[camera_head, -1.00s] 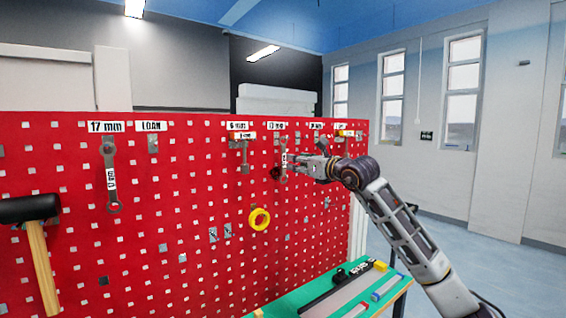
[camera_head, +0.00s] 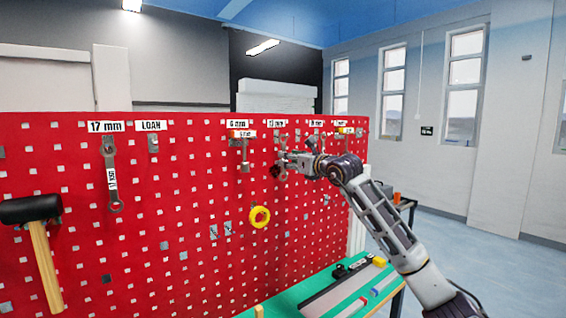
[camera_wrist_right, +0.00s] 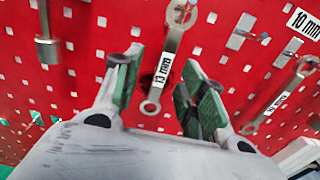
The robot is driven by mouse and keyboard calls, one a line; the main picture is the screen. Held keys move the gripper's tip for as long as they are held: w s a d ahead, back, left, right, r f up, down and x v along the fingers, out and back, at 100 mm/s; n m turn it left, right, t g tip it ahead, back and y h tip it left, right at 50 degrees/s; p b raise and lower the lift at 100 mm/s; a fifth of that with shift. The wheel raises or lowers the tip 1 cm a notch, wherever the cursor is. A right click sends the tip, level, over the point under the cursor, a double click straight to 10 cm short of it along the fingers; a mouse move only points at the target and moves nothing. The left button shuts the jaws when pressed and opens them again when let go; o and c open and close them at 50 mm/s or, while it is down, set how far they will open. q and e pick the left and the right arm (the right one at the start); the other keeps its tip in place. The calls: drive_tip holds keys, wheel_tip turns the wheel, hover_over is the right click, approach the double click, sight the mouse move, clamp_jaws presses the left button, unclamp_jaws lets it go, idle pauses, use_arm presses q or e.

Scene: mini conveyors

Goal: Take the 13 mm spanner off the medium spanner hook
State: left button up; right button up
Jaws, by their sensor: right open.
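The 13 mm spanner (camera_head: 283,174) hangs on the red pegboard under a label that looks like 13 mm (camera_head: 276,123); the gripper partly covers it in the head view. In the right wrist view the spanner (camera_wrist_right: 171,46) hangs upright, with a white tag reading 13 mm and a ring at its lower end. My right gripper (camera_head: 284,164) is open, its two fingers either side of the spanner's lower shaft in the wrist view (camera_wrist_right: 160,86). I cannot tell whether either finger touches it. My left gripper is not in view.
A 10 mm spanner (camera_wrist_right: 283,97) hangs right of the right finger, and a metal tool (camera_wrist_right: 47,48) hangs on the left. A 17 mm spanner (camera_head: 111,180), a mallet (camera_head: 40,240) and a yellow ring (camera_head: 259,217) are on the red board (camera_head: 150,270). A green bench (camera_head: 285,300) stands below.

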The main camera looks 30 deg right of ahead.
sight(284, 173)
drive_tip(key=w+p, duration=0.1)
drive_tip(key=w, duration=0.3)
drive_tip(key=shift+w+d+f+p, duration=0.1)
drive_tip(key=shift+w+p, duration=0.25)
drive_tip(key=shift+w, duration=0.05)
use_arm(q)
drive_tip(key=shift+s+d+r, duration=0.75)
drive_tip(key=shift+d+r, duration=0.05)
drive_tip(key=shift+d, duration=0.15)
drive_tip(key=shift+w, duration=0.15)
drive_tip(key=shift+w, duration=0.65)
use_arm(e)
clamp_jaws()
